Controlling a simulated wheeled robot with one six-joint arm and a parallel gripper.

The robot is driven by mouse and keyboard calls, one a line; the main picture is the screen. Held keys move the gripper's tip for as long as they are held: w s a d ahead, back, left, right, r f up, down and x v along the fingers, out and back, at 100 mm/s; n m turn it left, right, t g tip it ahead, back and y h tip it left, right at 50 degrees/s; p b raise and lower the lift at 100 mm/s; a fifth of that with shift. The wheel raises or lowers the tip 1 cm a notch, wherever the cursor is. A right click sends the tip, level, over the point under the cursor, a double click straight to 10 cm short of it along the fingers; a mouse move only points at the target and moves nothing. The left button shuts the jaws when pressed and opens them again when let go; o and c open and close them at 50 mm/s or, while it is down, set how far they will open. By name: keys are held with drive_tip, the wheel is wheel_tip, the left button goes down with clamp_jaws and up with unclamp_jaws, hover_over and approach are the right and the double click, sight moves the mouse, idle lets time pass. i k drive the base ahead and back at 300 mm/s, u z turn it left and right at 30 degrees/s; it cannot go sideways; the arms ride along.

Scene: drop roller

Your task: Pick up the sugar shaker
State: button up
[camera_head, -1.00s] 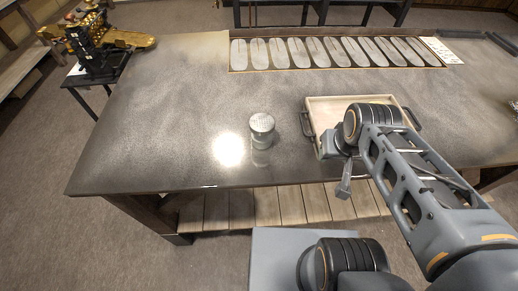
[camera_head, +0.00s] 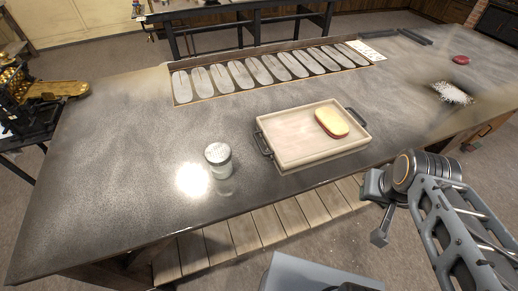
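The sugar shaker (camera_head: 219,160) is a small clear jar with a perforated metal lid. It stands upright on the dark table, left of the wooden tray, near the front edge. My gripper (camera_head: 380,236) is at the lower right, off the table's front edge, pointing down and well apart from the shaker. It is seen from the side and small, so I cannot tell whether its fingers are open or shut. Nothing is seen held in it.
A wooden tray (camera_head: 290,154) with dark handles holds a yellow and reddish oval block (camera_head: 332,123). A long rack of oval plates (camera_head: 270,70) lies at the back. White powder (camera_head: 452,93) and a red round item (camera_head: 461,59) lie at right. Table around the shaker is clear.

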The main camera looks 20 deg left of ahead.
sight(224, 173)
drive_tip(key=z, duration=0.4)
drive_tip(key=i, duration=0.6)
drive_tip(key=u, duration=4.1)
drive_tip(key=i, duration=0.5)
drive_tip(key=z, duration=0.05)
